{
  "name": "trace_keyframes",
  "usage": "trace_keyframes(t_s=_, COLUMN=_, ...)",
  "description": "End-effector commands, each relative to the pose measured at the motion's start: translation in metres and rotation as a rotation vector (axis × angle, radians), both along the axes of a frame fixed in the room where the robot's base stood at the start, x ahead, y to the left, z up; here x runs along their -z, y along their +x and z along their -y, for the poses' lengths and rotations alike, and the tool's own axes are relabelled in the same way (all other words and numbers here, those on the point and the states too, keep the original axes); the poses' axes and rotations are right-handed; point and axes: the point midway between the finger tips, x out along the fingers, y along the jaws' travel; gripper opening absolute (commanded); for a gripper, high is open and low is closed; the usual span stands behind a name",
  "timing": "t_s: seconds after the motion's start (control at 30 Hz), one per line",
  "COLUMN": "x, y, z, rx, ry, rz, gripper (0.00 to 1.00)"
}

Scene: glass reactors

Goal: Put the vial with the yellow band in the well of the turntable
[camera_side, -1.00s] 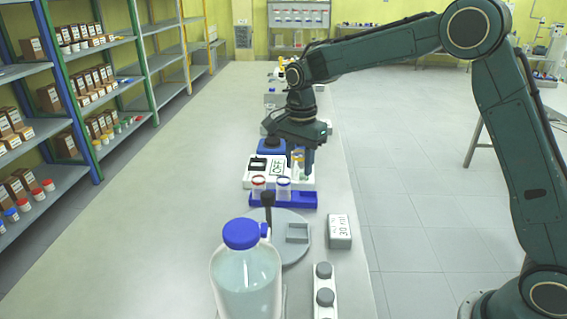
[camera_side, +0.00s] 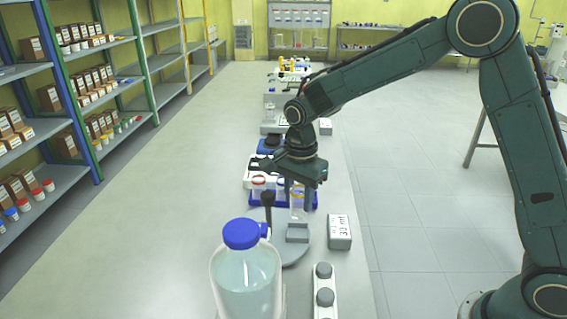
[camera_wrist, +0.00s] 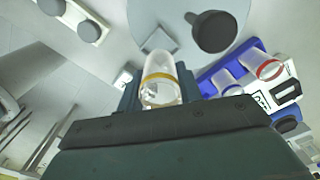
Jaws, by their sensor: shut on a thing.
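My gripper (camera_side: 300,207) is shut on the clear vial with the yellow band (camera_wrist: 160,84), which stands between the two fingers in the wrist view. In the side view the vial (camera_side: 297,201) is partly hidden by a finger. The grey turntable (camera_side: 292,256) is a flat disc with a square well block (camera_side: 297,233) on its right part. The held vial is above and just behind that block, apparently clear of it. In the wrist view the well block (camera_wrist: 158,41) lies just beyond the vial, on the disc (camera_wrist: 150,12).
A blue rack (camera_wrist: 210,80) holds a red-banded vial (camera_wrist: 266,69) and another vial (camera_wrist: 226,82). A dark knob (camera_wrist: 213,32) stands upright on the turntable side. A large blue-capped bottle (camera_side: 245,275) stands in front, a grey 30-marked block (camera_side: 340,232) to the right.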

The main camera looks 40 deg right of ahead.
Motion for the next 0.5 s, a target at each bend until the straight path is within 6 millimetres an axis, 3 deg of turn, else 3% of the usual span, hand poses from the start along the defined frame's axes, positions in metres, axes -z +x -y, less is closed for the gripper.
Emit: trace_keyframes(t_s=0.5, x=0.030, y=0.000, z=0.000, rx=0.000, ry=0.000, rz=-0.002, gripper=0.15)
